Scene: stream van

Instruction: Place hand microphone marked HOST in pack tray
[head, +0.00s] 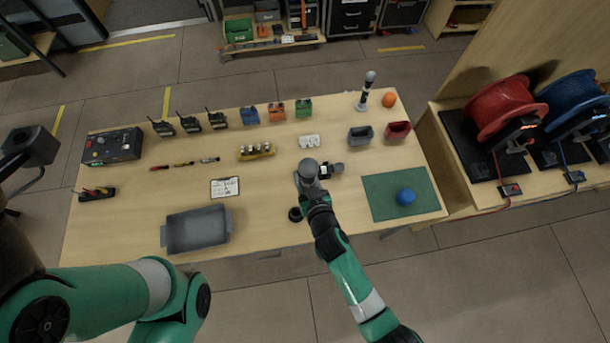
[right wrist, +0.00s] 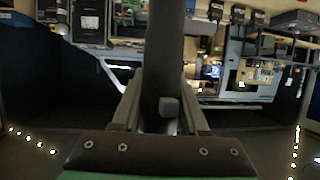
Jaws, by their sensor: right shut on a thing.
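My right gripper (head: 318,194) is shut on a hand microphone (head: 308,170) with a round grey head, held head-up above the front middle of the table. In the right wrist view its dark handle (right wrist: 166,50) stands between the fingers; I can read no marking on it. The grey pack tray (head: 168,238) is on the front left of the table, left of my right gripper, and looks empty. My left arm shows at the lower left, but its gripper is out of view.
A small black ring-shaped base (head: 295,214) is beside my right gripper. A green mat (head: 380,206) with a blue ball (head: 406,196) is to the right. Radios, batteries and bins stand farther back. Bare table lies between gripper and tray.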

